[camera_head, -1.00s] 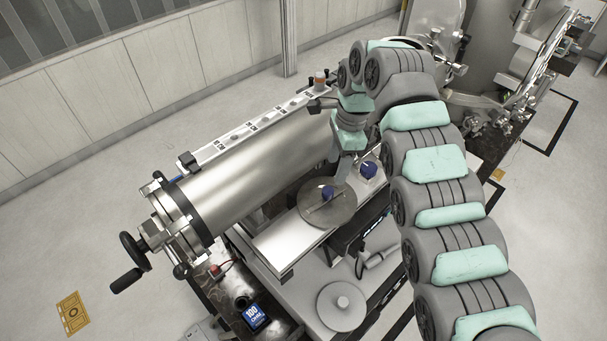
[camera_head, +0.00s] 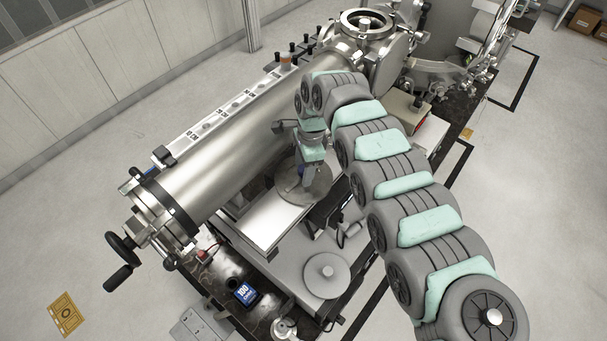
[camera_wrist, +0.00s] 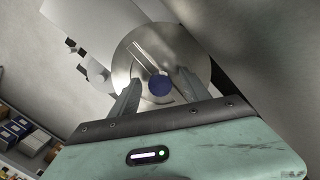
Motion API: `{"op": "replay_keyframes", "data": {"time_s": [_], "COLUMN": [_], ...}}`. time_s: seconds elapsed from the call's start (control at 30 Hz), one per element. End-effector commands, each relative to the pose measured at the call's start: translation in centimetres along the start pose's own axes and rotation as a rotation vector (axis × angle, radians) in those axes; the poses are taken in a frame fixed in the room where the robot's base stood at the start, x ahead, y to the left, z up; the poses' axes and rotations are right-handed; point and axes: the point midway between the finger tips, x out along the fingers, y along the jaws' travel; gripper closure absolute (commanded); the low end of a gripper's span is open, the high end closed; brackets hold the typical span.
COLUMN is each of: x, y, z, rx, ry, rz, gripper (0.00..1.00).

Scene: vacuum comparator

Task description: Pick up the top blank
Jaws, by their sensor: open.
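A round grey metal disc (camera_head: 287,184) lies on a flat light platform beside the big steel cylinder. A dark blue knob or cap (camera_wrist: 160,86) stands at its middle; in the head view only a sliver of it shows beside my gripper (camera_head: 307,181). I take this to be the top blank, though no label shows. My gripper is above the disc. In the wrist view its two fingers (camera_wrist: 158,78) are spread, with the blue knob framed between them. I cannot tell whether the fingertips reach down around it. Nothing is held.
The steel cylinder (camera_head: 225,130) with a handwheel runs close along the left. A second pale disc (camera_head: 326,278) with a small knob lies lower, toward the front. A blue block marked 100 (camera_head: 244,293) sits on the dark bench. A cream box (camera_head: 412,112) stands behind my arm.

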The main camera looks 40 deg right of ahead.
Motion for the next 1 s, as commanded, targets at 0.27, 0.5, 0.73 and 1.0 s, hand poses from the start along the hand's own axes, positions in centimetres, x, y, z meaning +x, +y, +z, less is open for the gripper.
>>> {"op": "replay_keyframes", "data": {"time_s": [0.27, 0.5, 0.73, 1.0], "x": [0.28, 0.28, 0.27, 0.27], "y": [0.02, 0.04, 0.04, 0.04], "z": [-0.04, -0.04, -0.04, -0.04], "rx": [0.0, 0.0, 0.0, 0.0], "ry": [0.0, 0.0, 0.0, 0.0], "rz": [0.001, 0.001, 0.001, 0.001], "gripper": [0.49, 0.69, 0.88, 1.0]}}
